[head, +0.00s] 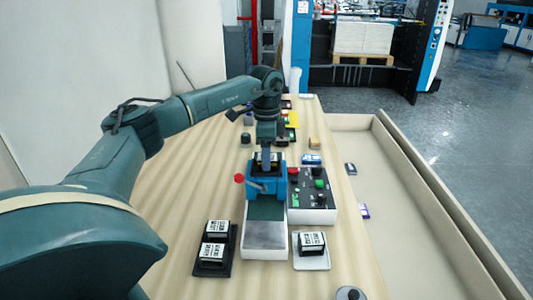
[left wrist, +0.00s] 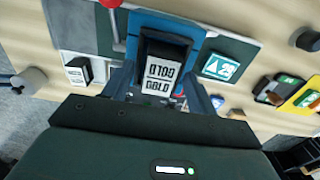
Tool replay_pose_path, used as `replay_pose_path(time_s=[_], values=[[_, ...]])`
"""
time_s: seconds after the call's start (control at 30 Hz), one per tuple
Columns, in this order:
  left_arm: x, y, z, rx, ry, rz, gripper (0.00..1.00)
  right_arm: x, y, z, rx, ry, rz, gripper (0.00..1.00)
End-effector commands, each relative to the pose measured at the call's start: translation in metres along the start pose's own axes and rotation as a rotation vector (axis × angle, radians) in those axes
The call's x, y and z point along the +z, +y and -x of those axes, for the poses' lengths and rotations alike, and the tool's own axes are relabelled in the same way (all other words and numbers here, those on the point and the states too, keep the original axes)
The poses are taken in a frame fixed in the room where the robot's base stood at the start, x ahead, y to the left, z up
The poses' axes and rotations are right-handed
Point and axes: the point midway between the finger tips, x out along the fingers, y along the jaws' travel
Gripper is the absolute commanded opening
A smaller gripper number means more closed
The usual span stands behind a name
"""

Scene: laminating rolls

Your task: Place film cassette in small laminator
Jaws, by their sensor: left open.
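The small laminator (head: 264,188) is a blue unit with a red-knobbed lever on its left, at the middle of the table. A dark film cassette (left wrist: 162,72) with a white printed label sits in the laminator's blue top (left wrist: 195,32). My left gripper (head: 268,150) is directly above the laminator, pointing down. In the left wrist view its two fingers (left wrist: 163,90) are apart, one on each side of the cassette. I cannot tell whether they touch it. The gripper partly hides the cassette in the head view (head: 268,158). My right gripper is not in view.
Two labelled cassettes (head: 213,252) stand on a black tray at front left. Another cassette (head: 312,241) stands on a white tray at front right. A control box (head: 312,196) with a green button adjoins the laminator. Several small items lie behind. The table's left side is clear.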

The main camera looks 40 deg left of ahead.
Motion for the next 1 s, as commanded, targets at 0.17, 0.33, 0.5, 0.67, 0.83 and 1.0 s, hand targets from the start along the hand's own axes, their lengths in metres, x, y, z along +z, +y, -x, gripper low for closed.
replay_pose_path(time_s=[0.17, 0.33, 0.5, 0.67, 0.83, 1.0], values=[[-0.001, -0.001, 0.024, -0.004, 0.004, 0.000, 0.58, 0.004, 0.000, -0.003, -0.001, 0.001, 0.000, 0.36], [-0.001, -0.001, 0.062, -0.004, 0.006, -0.001, 0.58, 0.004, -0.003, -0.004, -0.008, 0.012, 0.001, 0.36], [-0.001, -0.001, 0.096, -0.003, 0.004, 0.000, 0.58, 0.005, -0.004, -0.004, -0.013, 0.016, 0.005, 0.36], [-0.001, 0.000, 0.115, -0.001, 0.001, 0.000, 0.58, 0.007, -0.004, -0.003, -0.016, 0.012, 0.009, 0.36], [0.000, 0.000, 0.121, 0.000, 0.001, 0.000, 0.58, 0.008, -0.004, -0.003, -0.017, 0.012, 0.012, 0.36], [0.000, 0.000, 0.121, 0.000, 0.000, 0.000, 0.58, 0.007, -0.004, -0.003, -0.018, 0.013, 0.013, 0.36]])
